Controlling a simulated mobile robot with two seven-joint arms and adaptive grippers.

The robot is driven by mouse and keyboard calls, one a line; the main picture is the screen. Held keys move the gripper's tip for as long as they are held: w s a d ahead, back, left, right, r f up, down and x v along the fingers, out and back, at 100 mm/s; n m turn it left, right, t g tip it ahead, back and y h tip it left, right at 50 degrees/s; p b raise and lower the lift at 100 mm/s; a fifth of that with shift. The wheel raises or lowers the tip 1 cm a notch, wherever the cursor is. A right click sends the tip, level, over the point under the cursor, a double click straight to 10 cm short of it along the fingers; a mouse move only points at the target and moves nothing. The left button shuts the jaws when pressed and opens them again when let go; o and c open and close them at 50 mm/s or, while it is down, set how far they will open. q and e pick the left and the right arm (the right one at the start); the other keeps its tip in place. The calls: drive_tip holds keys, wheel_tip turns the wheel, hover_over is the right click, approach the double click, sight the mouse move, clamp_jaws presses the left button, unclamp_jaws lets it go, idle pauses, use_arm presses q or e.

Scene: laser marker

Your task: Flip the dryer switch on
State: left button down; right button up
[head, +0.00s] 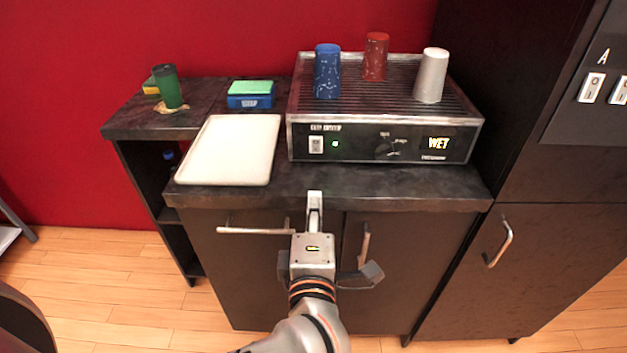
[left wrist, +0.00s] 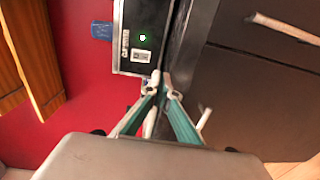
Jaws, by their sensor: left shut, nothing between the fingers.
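The switch also shows in the left wrist view (left wrist: 141,56), ahead of the fingertips. I cannot tell which way the rocker is tilted. My left gripper (head: 314,197) is shut and empty, in front of the counter's edge, apart from the switch. My right gripper is in neither view.
Blue (head: 327,72), red (head: 375,57) and white (head: 431,76) cups stand upside down on the dryer. A white tray (head: 230,150) lies left of it. Cabinet handles (head: 255,231) stick out below the counter. A tall dark cabinet (head: 545,150) stands at right.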

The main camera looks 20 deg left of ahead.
use_arm(q)
drive_tip(key=shift+f+v, duration=0.15)
drive_tip(key=shift+v, duration=0.65)
drive_tip(key=shift+f+v, duration=0.15)
drive_tip(key=shift+v, duration=0.7)
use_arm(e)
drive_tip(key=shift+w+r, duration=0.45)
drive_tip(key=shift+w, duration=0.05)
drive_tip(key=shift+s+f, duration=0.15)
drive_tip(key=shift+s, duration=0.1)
